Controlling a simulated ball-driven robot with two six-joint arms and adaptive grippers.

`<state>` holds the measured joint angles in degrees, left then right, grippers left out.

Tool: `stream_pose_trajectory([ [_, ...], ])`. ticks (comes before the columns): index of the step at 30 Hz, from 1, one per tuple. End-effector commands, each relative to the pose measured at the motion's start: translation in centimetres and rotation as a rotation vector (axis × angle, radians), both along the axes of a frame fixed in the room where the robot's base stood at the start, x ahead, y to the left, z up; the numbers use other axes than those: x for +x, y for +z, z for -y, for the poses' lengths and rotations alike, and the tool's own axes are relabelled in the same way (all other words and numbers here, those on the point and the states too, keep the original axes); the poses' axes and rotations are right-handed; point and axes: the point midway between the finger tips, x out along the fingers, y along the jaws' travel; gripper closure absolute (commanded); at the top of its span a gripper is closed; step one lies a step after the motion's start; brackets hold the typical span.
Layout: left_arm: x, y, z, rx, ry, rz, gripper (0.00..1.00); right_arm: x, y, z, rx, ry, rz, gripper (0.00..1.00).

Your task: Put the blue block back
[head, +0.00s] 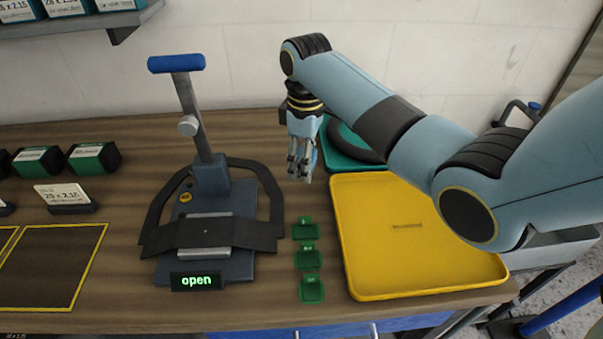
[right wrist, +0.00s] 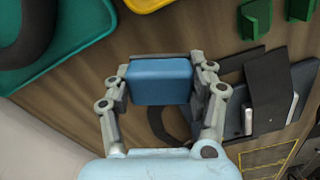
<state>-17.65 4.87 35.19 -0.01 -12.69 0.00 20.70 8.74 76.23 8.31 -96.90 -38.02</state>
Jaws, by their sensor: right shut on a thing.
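The blue block (right wrist: 160,82) sits between the two fingers of my right gripper (right wrist: 162,85) in the right wrist view. The gripper is shut on it, one finger at each side. In the head view my right gripper (head: 300,172) points down above the table, between the clamp press and the teal tray. The block cannot be made out there. My left gripper is not in view.
A press (head: 210,175) with a blue-handled lever shows "open". Several small green holders (head: 308,258) stand beside the yellow tray (head: 360,285). A teal tray (head: 335,157) holds a dark ring. A yellow-outlined area (head: 50,265) is clear.

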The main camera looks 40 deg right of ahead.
Motion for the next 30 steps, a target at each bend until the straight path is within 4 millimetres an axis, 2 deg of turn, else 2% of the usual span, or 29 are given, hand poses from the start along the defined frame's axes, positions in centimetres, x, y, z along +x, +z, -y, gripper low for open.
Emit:
stream_pose_trajectory([
  [3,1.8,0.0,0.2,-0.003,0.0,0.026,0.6,0.8,-0.6,-0.5,0.001,0.001,-0.001,0.79],
  [6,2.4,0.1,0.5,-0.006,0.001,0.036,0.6,0.8,-1.6,-0.5,0.0,0.001,-0.004,0.79],
  [12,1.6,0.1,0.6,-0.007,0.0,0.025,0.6,0.8,-4.4,-0.5,0.0,0.0,-0.002,0.79],
  [23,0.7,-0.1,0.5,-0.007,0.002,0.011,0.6,0.8,-4.9,-0.5,0.0,0.0,0.0,0.79],
  [24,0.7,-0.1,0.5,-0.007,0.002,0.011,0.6,0.8,-4.9,-0.5,0.0,0.0,0.0,0.43],
  [29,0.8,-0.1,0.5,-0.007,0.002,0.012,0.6,0.8,-4.9,-0.5,0.0,0.0,0.0,0.22],
  [30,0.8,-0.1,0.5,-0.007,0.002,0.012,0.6,0.8,-4.9,-0.5,0.0,0.0,0.0,0.2],
])
